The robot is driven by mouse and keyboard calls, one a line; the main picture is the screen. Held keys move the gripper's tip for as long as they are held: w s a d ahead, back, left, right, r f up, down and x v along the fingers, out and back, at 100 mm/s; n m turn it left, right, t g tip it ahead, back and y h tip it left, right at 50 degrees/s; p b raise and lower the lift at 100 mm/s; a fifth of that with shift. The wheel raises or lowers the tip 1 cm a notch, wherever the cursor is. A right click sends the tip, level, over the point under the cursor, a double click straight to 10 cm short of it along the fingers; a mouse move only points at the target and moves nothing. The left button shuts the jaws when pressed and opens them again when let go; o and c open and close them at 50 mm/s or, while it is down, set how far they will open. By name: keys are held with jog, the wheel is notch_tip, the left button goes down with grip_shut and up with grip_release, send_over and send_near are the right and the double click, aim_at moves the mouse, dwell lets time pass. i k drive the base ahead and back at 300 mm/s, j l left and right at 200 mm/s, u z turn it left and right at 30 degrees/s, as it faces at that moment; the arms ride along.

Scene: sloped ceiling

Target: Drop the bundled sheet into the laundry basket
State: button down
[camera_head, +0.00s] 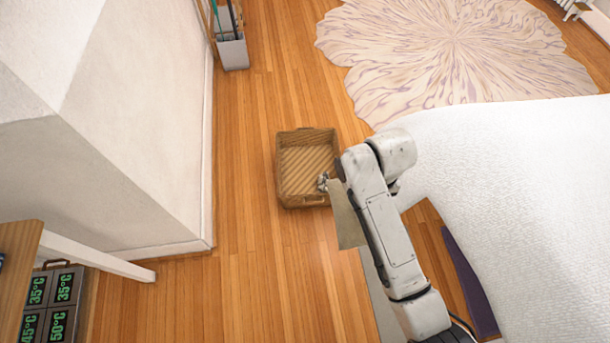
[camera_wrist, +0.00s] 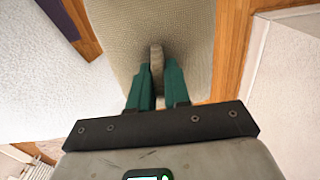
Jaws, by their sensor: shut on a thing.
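The laundry basket (camera_head: 284,186) is a brown, rectangular, open-topped wicker basket on the wood floor, in the middle of the head view. The bundled sheet (camera_head: 347,218) is beige and hangs below my arm, just right of the basket's near right corner. In the wrist view the sheet (camera_wrist: 190,35) spreads beyond the fingers. My gripper (camera_wrist: 157,72) has green fingers shut on a raised fold of it. In the head view my arm mostly hides the gripper. The basket does not show in the wrist view.
A white-covered bed (camera_head: 510,190) fills the right side. A wall corner (camera_head: 140,180) stands at left, with a desk (camera_head: 18,265) and marked boxes (camera_head: 50,305) below. A grey bin (camera_head: 233,53) and a patterned rug (camera_head: 450,45) lie beyond. Floor left of the basket is clear.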

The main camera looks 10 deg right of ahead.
aim_at(309, 173)
jog(key=i, duration=1.95)
jog(key=j, duration=0.1)
